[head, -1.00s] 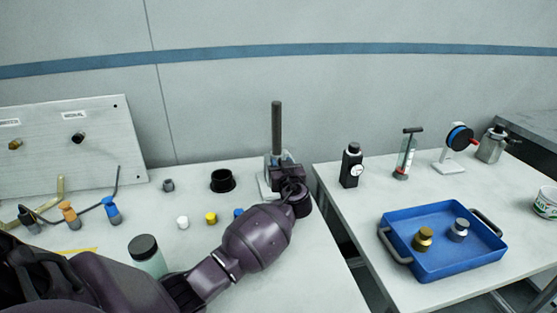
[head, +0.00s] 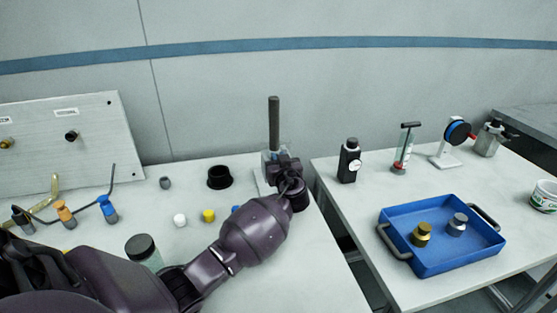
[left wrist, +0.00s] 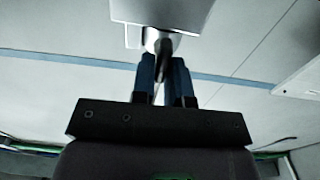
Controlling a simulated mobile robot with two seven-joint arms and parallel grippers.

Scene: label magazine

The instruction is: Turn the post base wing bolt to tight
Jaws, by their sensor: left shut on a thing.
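The dark post (head: 274,125) stands upright from a pale grey base block (head: 270,156) at the right part of the left table. My left gripper (head: 283,163) is at this base, in front of the post, and hides most of the wing bolt. In the left wrist view, the two blue fingers (left wrist: 165,85) are shut on the dark wing bolt (left wrist: 164,62), just below the pale block (left wrist: 163,14). The bolt's exact angle is hard to tell. My right gripper is in neither view.
A black ring (head: 219,178) and small white (head: 180,220) and yellow (head: 208,216) caps lie left of my arm. A labelled panel (head: 70,145) stands behind. The right table holds a blue tray (head: 440,262) with two knobs and a black bottle (head: 349,161).

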